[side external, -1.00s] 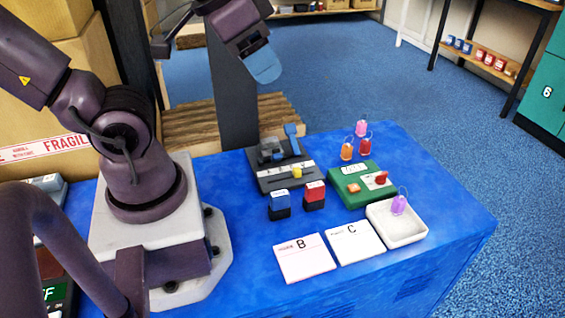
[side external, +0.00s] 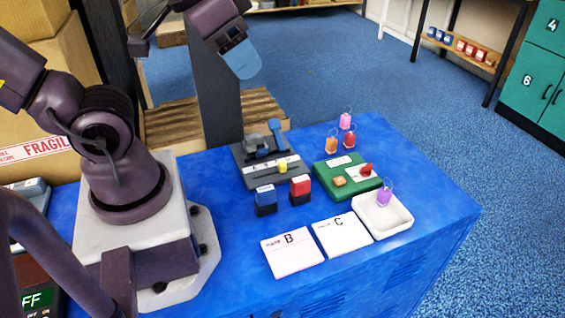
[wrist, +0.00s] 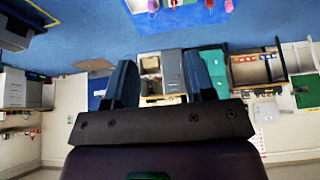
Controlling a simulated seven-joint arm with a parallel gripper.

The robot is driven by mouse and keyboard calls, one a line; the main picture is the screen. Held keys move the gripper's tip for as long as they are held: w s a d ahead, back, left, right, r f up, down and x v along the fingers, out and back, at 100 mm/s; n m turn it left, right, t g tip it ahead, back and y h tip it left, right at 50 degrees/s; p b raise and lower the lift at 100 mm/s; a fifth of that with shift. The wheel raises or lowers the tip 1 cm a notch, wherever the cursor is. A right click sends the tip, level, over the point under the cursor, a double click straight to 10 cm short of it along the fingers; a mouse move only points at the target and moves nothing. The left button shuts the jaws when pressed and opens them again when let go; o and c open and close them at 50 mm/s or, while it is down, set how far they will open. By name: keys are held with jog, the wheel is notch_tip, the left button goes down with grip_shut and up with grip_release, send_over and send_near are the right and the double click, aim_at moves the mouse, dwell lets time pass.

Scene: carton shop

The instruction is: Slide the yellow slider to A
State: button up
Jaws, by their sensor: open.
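The yellow slider (side external: 283,167) is a small knob on the front part of a dark grey device (side external: 262,181), on a slot beside a pale lettered strip (side external: 268,165). An A seems to stand toward the strip's left end; the other marks are too small to read. A blue lever (side external: 279,137) stands upright at the back of the device. My gripper (side external: 242,62) hangs high above and behind the device, well apart from the slider. In the wrist view my gripper (wrist: 161,78) shows two blue fingers spread apart with nothing between them.
A blue stamp (side external: 265,200) and a red stamp (side external: 300,189) stand in front of the device. A green box (side external: 330,177), a white tray (side external: 385,225), cards B (side external: 290,255) and C (side external: 343,238), and several tagged keys are nearby. The table's right end is clear.

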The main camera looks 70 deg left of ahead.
jog(key=shift+c, duration=0.3)
jog(key=g, duration=0.6)
send_near(282, 164)
notch_tip(282, 164, down, 9)
jog(key=shift+s+f, duration=0.1)
jog(key=shift+f, duration=0.1)
